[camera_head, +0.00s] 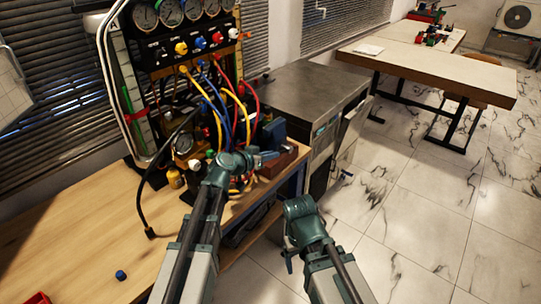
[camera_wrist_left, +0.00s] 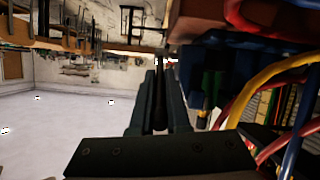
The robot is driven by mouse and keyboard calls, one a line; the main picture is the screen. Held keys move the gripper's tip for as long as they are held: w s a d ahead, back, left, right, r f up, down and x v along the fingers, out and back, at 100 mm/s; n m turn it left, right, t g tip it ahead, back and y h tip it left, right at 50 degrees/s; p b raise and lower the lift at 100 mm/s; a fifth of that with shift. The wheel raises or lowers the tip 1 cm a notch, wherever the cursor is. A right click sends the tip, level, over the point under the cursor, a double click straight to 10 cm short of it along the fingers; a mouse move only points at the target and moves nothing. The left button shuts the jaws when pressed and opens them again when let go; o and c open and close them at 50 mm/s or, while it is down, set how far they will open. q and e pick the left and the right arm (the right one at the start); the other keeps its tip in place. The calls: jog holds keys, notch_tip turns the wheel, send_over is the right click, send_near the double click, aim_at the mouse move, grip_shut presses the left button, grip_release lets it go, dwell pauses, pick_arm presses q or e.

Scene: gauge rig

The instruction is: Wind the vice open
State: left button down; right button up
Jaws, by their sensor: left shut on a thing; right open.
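The vice (camera_head: 272,133) stands at the bench's right end, with a blue body on a red-brown block (camera_head: 283,163). My left gripper (camera_head: 268,155) reaches across the bench to the vice's front side. In the left wrist view, its fingers (camera_wrist_left: 160,90) are closed on a thin dark bar, apparently the vice handle (camera_wrist_left: 159,105); its ends are hard to make out. The red-brown block (camera_wrist_left: 230,15) fills the upper right there. How far the jaws are apart is hidden. My right gripper (camera_head: 289,257) is open and empty, low in front of the bench, apart from the vice.
A gauge panel (camera_head: 160,52) with coloured hoses (camera_head: 215,100) rises behind my left gripper, and hoses hang close beside it. A grey metal cabinet (camera_head: 305,85) stands behind the vice. A blue cap (camera_head: 121,275) lies on the wooden bench (camera_head: 60,240). Floor at right is clear.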

pick_arm(q)
jog(key=shift+s+a+f+t+h+b, duration=0.15)
jog(key=shift+f+t+h+b, duration=0.7)
jog(key=shift+b, duration=1.9)
jog(key=shift+s+f+t+h+b, duration=0.2)
jog(key=shift+f+t+b, duration=0.75)
jog(key=shift+b, duration=1.8)
jog(key=shift+f+b, duration=0.3)
jog(key=shift+b, duration=0.3)
jog(key=shift+w+a+r, duration=0.1)
jog(key=c, duration=0.9)
grip_release()
